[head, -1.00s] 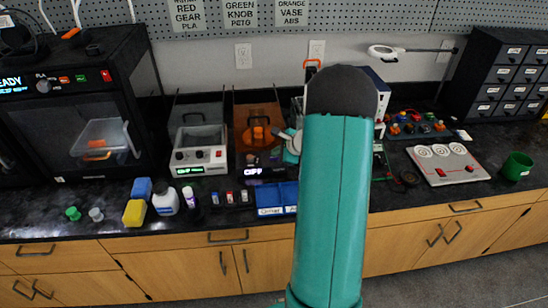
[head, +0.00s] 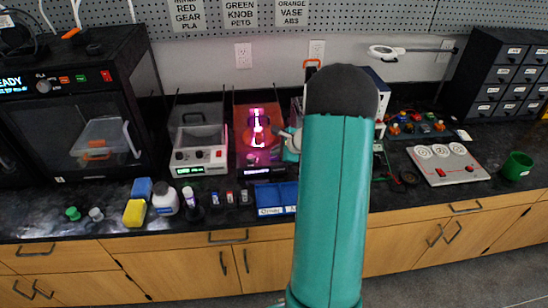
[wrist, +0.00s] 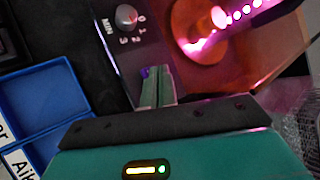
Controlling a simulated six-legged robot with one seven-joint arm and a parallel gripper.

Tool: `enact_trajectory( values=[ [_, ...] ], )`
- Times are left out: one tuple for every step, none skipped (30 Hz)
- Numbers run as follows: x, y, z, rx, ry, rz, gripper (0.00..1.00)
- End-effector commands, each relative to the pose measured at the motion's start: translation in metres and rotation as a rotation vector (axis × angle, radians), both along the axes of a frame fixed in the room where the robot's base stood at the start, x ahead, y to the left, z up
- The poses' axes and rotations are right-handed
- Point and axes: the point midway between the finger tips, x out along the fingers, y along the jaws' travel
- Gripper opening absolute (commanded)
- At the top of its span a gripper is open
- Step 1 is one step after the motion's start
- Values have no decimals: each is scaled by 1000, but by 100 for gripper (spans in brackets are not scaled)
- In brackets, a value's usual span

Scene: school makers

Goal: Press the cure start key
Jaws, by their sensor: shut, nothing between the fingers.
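The cure station (head: 256,158) stands mid-bench with its orange hood down and glows pink-purple inside. In the head view my arm hides much of the gripper.
Blue bins (head: 276,199) sit in front of the station. A grey-hooded unit (head: 199,158) stands to its left, with several bottles (head: 165,200) before it. A black printer cabinet (head: 75,110) is further left. A board with three white discs (head: 447,164) lies right.

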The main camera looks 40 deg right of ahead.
Motion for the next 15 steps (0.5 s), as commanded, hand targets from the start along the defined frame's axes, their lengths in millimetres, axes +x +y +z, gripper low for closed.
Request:
enact_trajectory(
  values=[
    [0,0,2,-1,-1,0,0],
    [0,0,3,-1,-1,0,0],
    [0,0,3,-1,-1,0,0],
    [0,0,3,-1,0,1,0],
    [0,0,3,-1,0,1,0],
    [0,0,3,-1,0,1,0],
    [0,0,3,-1,0,1,0],
    [0,0,3,-1,0,1,0],
    [0,0,3,-1,0,1,0],
    [0,0,4,-1,0,1,0],
    [0,0,5,-1,-1,0,0],
    [0,0,7,-2,-1,1,0],
    [0,0,9,-3,-1,2,0],
    [0,0,12,-3,-1,2,0],
    [0,0,15,-3,-1,2,0]
  ],
)
